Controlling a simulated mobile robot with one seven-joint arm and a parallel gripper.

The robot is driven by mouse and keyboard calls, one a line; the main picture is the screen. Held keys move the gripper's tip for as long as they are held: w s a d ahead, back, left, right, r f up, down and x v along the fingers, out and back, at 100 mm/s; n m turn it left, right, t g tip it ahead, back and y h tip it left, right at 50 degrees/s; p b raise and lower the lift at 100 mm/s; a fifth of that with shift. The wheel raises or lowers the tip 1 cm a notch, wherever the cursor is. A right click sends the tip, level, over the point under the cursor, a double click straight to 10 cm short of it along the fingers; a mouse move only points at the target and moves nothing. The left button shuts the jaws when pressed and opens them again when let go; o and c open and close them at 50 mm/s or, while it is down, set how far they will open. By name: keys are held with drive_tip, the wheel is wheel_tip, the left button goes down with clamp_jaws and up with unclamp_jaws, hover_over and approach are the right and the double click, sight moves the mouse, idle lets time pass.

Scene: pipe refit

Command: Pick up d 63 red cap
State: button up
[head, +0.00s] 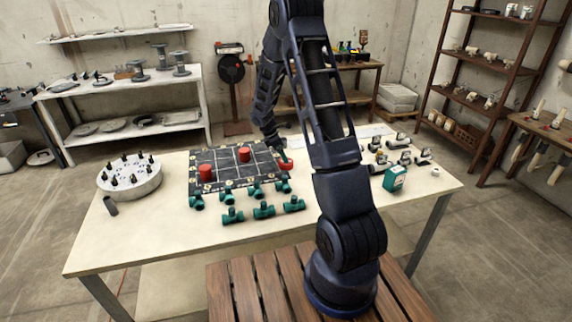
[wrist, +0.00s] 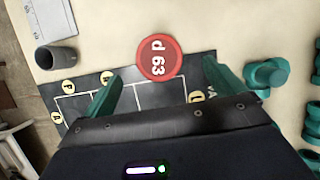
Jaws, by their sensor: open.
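The red cap marked "d 63" (wrist: 160,57) lies at the edge of the dark gridded mat, its round top facing up. In the head view it is the red cap (head: 286,167) at the mat's right edge, partly behind my arm. My gripper (wrist: 162,74) is open, with its two teal fingers apart and the cap showing between and just beyond their tips. In the head view my gripper (head: 284,156) is right by this cap. No grip on it shows.
Two other red caps (head: 206,171) (head: 244,154) stand on the mat (head: 225,178). Teal fittings (head: 264,211) lie along its near side. A grey cylinder (wrist: 56,57) stands beyond the mat in the wrist view. A round white holder (head: 129,188) stands at left.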

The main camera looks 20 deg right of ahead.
drive_tip(key=shift+x, duration=2.8)
drive_tip(key=shift+w+d+r, duration=0.1)
drive_tip(key=shift+w, duration=0.05)
drive_tip(key=c, duration=1)
drive_tip(key=shift+c, duration=0.2)
